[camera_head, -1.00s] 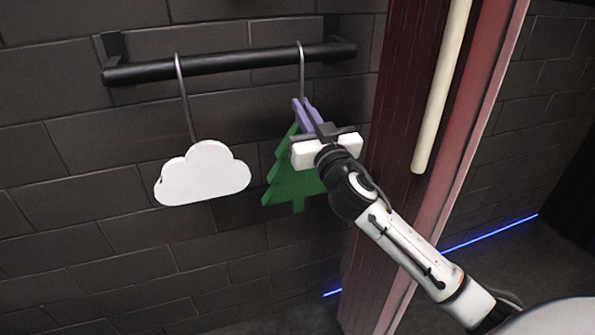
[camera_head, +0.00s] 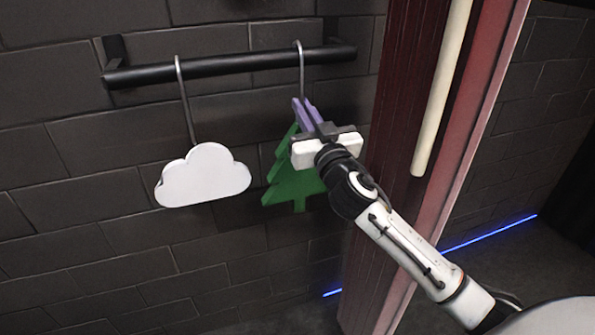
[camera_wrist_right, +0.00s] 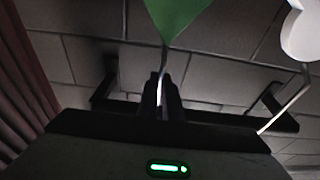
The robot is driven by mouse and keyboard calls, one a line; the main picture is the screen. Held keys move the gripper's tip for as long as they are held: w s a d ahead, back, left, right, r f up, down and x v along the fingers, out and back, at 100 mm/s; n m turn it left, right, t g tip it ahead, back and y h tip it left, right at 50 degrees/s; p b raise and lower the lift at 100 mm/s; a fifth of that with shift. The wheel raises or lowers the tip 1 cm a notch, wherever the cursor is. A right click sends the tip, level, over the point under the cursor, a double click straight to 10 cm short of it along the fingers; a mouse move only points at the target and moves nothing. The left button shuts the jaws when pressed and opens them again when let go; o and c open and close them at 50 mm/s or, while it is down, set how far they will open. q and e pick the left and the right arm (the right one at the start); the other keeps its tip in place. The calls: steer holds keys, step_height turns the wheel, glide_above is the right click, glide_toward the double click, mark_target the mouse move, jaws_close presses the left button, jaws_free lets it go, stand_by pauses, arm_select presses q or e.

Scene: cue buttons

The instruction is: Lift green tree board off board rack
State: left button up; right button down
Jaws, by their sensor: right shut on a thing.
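The green tree board (camera_head: 296,190) hangs from a metal hook on the right part of the black board rack (camera_head: 230,63). In the right wrist view the green tree board (camera_wrist_right: 178,15) shows at the top, above the closed fingers (camera_wrist_right: 163,95). The hook still reaches up to the rack bar. My left gripper is in neither view.
A white cloud board (camera_head: 203,176) hangs from its own hook on the left of the rack. A dark red post (camera_head: 405,110) with a pale rod (camera_head: 440,90) stands close to the right of the tree board. A dark brick wall is behind.

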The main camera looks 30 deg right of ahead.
steer(key=shift+r+p, duration=0.7)
steer(key=shift+r, duration=0.65)
steer(key=shift+r+p, duration=0.35)
steer(key=shift+r, duration=0.8)
steer(key=shift+s, duration=0.1)
glide_toward(302, 85)
steer(key=shift+s+a+r+b, duration=0.1)
steer(key=shift+s+a+r, duration=0.15)
steer(key=shift+s, duration=0.55)
steer(key=shift+s+a+r+b, duration=0.1)
steer(key=shift+s+r, duration=0.2)
steer(key=shift+s, duration=0.5)
steer(key=shift+s+a+r+b, duration=0.1)
steer(key=shift+s+a+r, duration=0.15)
steer(key=shift+s, duration=0.6)
